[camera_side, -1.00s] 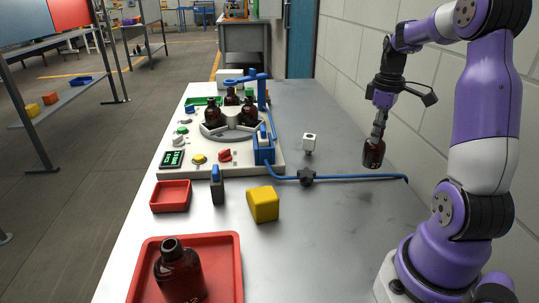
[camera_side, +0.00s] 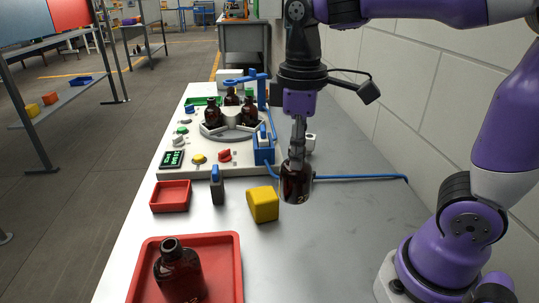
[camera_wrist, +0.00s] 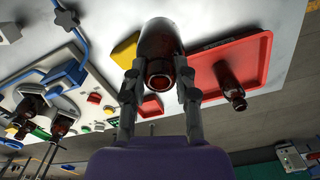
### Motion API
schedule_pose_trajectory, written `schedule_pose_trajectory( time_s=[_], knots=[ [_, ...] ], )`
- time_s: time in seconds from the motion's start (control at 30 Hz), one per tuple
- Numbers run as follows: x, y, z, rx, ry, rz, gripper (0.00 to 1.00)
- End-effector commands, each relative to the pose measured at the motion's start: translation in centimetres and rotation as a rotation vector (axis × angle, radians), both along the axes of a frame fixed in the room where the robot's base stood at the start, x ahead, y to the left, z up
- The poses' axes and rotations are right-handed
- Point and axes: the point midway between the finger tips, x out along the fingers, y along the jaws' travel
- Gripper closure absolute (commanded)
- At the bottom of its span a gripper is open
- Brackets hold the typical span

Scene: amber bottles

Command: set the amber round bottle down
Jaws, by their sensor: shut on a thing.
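The amber round bottle (camera_side: 295,184) is dark brown and upright, held in the air above the table, right of the yellow block. My gripper (camera_side: 298,150) is shut on its upper part. In the wrist view the bottle (camera_wrist: 158,40) sits between the two fingers of my gripper (camera_wrist: 160,88), its open mouth facing the camera. Another amber bottle (camera_side: 180,273) stands in the large red tray (camera_side: 226,262) at the front; that tray also shows in the wrist view (camera_wrist: 255,50).
A yellow block (camera_side: 263,204), a grey-and-blue piece (camera_side: 217,188) and a small red tray (camera_side: 160,197) are near. A white machine (camera_side: 180,142) with a carousel bears several amber bottles (camera_side: 249,113). A blue cable (camera_side: 360,177) crosses the table. The right front table is clear.

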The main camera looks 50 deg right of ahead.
Motion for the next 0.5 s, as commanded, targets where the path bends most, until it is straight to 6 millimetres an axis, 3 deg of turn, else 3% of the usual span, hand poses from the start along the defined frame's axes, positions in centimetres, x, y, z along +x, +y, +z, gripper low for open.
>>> schedule_pose_trajectory(
  time_s=[0.03, 0.2, 0.3, 0.5],
  knots=[
    [-1.1, 2.4, 0.1, 0.0, -0.002, 0.071, 1.0],
    [-5.2, 8.0, 0.0, 0.001, -0.004, 0.249, 1.0],
    [-7.6, 10.0, -0.2, 0.0, -0.003, 0.33, 1.0],
    [-10.4, 11.7, -0.3, 0.0, -0.003, 0.422, 1.0]
  ],
)
